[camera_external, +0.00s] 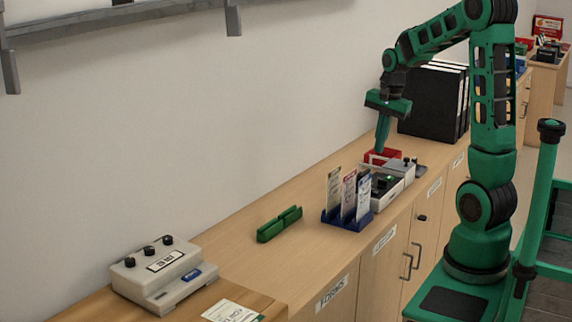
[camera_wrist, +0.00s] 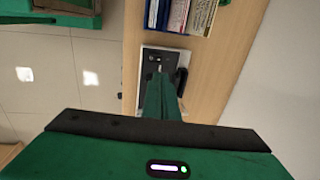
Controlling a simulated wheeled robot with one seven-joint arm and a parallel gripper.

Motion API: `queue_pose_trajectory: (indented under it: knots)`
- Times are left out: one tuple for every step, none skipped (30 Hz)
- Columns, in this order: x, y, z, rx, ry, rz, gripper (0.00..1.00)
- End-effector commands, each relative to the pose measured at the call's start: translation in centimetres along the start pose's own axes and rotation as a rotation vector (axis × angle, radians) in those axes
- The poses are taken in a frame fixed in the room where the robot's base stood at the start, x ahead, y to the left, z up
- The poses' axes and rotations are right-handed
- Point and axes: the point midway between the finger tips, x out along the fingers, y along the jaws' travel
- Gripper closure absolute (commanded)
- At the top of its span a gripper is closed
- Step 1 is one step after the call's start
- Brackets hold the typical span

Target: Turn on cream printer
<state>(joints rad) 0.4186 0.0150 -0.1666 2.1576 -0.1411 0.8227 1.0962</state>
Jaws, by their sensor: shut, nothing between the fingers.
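A cream device with a dark top panel (camera_external: 388,200), which looks like the printer, sits on the counter below my gripper. A small green light shows on its dark top. In the wrist view, its pale frame and dark panel (camera_wrist: 149,53) lie just beyond my fingertips, with small details too small to read. My gripper (camera_external: 381,151) points down above the back of this device; its fingers are together and empty. It also shows in the wrist view (camera_wrist: 161,76), hiding part of the device. I cannot tell whether the fingertips touch anything.
A blue card rack (camera_external: 345,221) stands close in front of the device, and a red tray (camera_external: 377,157) behind it. Black binders (camera_external: 430,103) stand farther back. A cream box with black knobs (camera_external: 165,275) sits at the near left.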

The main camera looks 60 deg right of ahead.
Motion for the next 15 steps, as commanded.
queue_pose_trajectory:
  knots:
    - [0.8,0.1,0.0,0.0,-0.001,0.003,1.0]
    - [1.3,0.1,0.0,0.0,-0.002,0.004,1.0]
    - [1.9,0.1,0.0,0.0,-0.002,0.004,1.0]
    - [2.5,0.1,0.0,0.0,-0.002,0.004,1.0]
    - [3.1,0.1,0.0,0.0,-0.002,0.005,1.0]
    - [3.9,0.1,0.1,0.0,-0.003,0.005,1.0]
    - [4.4,0.1,0.0,0.0,-0.002,0.004,1.0]
    - [5.0,0.1,0.0,0.0,-0.002,0.005,1.0]
    - [5.7,0.1,0.0,0.0,-0.002,0.005,1.0]
    - [6.3,0.1,0.0,0.0,-0.002,0.005,1.0]
    - [6.8,0.1,0.0,0.001,-0.002,0.005,1.0]
    - [7.6,0.1,0.0,0.001,-0.002,0.005,1.0]
    - [8.1,0.1,0.0,0.001,-0.002,0.004,1.0]
    - [8.7,0.1,0.0,0.001,-0.002,0.004,1.0]
    - [9.3,0.1,0.0,0.001,-0.002,0.004,1.0]
